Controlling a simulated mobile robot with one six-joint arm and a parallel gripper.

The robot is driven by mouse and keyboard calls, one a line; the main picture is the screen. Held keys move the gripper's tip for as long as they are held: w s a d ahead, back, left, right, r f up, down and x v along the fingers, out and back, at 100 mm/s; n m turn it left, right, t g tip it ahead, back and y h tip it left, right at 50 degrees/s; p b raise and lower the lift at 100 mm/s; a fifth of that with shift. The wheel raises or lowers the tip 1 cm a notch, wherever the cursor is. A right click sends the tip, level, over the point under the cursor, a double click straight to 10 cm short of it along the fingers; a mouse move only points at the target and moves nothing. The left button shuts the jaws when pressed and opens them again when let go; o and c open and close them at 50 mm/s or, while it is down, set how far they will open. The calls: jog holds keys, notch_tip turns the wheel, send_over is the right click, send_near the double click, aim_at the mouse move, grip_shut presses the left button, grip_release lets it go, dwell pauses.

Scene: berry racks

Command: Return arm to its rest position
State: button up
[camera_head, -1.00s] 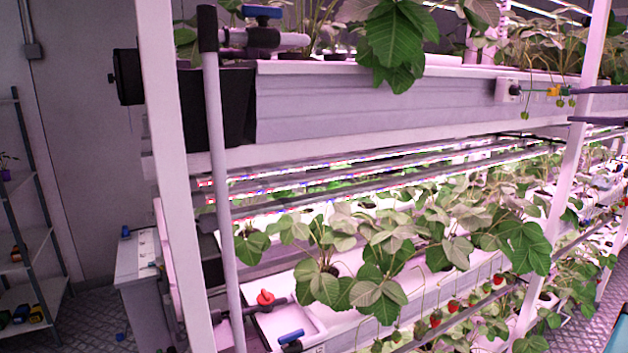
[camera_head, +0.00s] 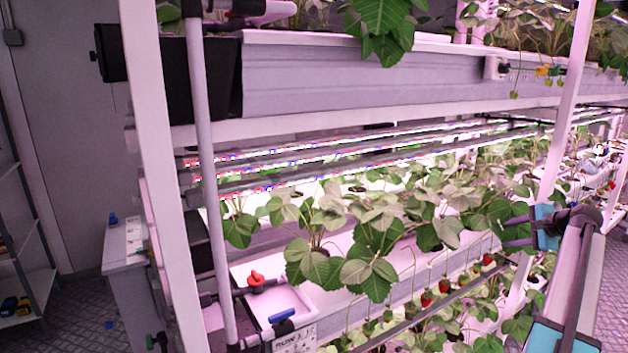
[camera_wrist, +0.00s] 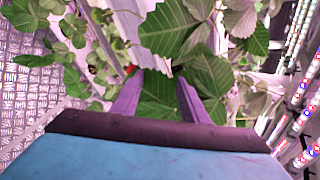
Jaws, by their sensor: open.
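My gripper (camera_head: 507,234) is at the right of the head view, its dark fingers pointing left toward the strawberry leaves of the middle rack row. My blue and grey arm runs down from it to the lower right edge. In the wrist view the two purple-dark fingers (camera_wrist: 158,92) stand apart with nothing held between them. Green strawberry leaves (camera_wrist: 168,30) lie beyond and around the fingertips. I cannot tell whether the fingers touch any leaf.
A white rack post (camera_head: 562,120) stands just above and behind my gripper. Ripe red strawberries (camera_head: 443,285) hang along the middle row, left of and below the gripper. The upper planter (camera_head: 340,85) spans the rack. Textured floor (camera_head: 85,310) is open at lower left.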

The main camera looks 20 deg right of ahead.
jog(key=s+a+f+g+b, duration=0.15)
jog(key=a+f, duration=0.35)
jog(key=f, duration=0.8)
jog(key=a+f+g+h, duration=0.1)
jog(key=a+f+g, duration=0.25)
jog(key=f, duration=0.95)
jog(key=a+f+g+b, duration=0.1)
jog(key=a+f, duration=0.5)
jog(key=f, duration=0.8)
jog(key=s+a+f+n+g+y+p, duration=0.1)
jog(key=s+a+f+n+g, duration=0.25)
jog(key=a, duration=0.85)
jog(key=s+a+f+n+y+p, duration=0.15)
jog(key=a+f+n, duration=0.25)
jog(key=a+f, duration=0.55)
jog(key=s+a+f+n+g+p, duration=0.15)
jog(key=s+a+n, duration=0.25)
jog(key=a, duration=1)
jog(key=s+a+f+n+g, duration=0.1)
jog(key=s+a+n+g, duration=0.1)
jog(key=s+a+n, duration=0.3)
jog(key=s+a+f+n+g+h+p, duration=0.1)
jog(key=s+a+n, duration=0.4)
jog(key=s+a, duration=0.8)
jog(key=shift+s+a+f+g, duration=0.45)
jog(key=shift+s+g, duration=0.75)
jog(key=shift+s, duration=1.4)
jog(key=shift+d+f, duration=0.1)
jog(key=shift+d, duration=0.05)
